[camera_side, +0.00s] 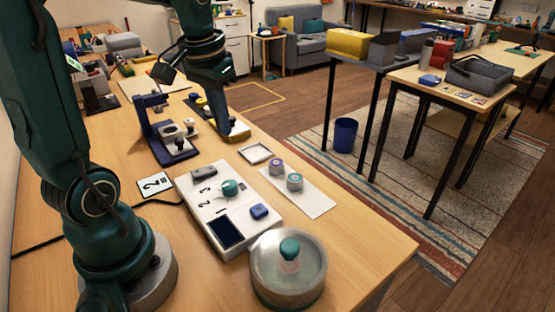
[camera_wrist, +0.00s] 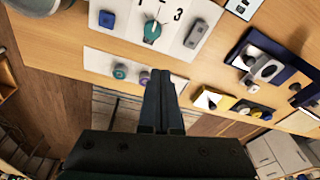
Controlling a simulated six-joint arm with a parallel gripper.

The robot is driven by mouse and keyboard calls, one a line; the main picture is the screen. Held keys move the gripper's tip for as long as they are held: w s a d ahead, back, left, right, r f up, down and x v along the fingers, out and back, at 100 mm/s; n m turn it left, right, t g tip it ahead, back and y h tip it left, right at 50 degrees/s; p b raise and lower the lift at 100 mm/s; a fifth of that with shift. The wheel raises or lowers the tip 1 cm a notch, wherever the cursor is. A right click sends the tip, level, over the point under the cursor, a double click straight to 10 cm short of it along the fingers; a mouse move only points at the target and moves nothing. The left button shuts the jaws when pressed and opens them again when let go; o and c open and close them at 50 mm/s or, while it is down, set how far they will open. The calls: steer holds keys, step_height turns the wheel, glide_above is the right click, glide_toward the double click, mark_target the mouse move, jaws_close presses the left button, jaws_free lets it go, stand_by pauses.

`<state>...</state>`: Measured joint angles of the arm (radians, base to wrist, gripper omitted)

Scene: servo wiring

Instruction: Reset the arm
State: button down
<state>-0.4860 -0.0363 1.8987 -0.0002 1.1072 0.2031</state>
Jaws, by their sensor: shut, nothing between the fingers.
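My gripper (camera_side: 222,127) hangs from the raised arm, fingers pointing down beside the yellow-and-black item (camera_side: 239,133), beyond the control panel in the side view. In the wrist view the two fingers (camera_wrist: 160,80) lie together with nothing between them. I cannot tell how high the tips are above the table. The white control panel (camera_side: 212,205) carries a teal knob (camera_side: 229,187), a blue button (camera_side: 259,211), a dark screen and numbers; its knob also shows in the wrist view (camera_wrist: 152,31).
A white strip (camera_side: 310,198) with two round pieces lies right of the panel. A round clear container (camera_side: 288,270) stands near the front edge. A blue stand (camera_side: 165,145) and a small white tray (camera_side: 255,153) are farther back. The wooden table (camera_side: 365,235) is clear at right.

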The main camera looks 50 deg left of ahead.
steer(key=s+d+m+t, duration=0.1)
steer(key=s+d+t, duration=0.1)
steer(key=d, duration=0.4)
steer(key=s+d+m+t+h, duration=0.1)
steer(key=s+d+m, duration=0.1)
steer(key=s+d, duration=0.3)
steer(key=shift+s+d+t, duration=0.3)
steer(key=shift+d+t, duration=0.1)
steer(key=shift+d, duration=0.05)
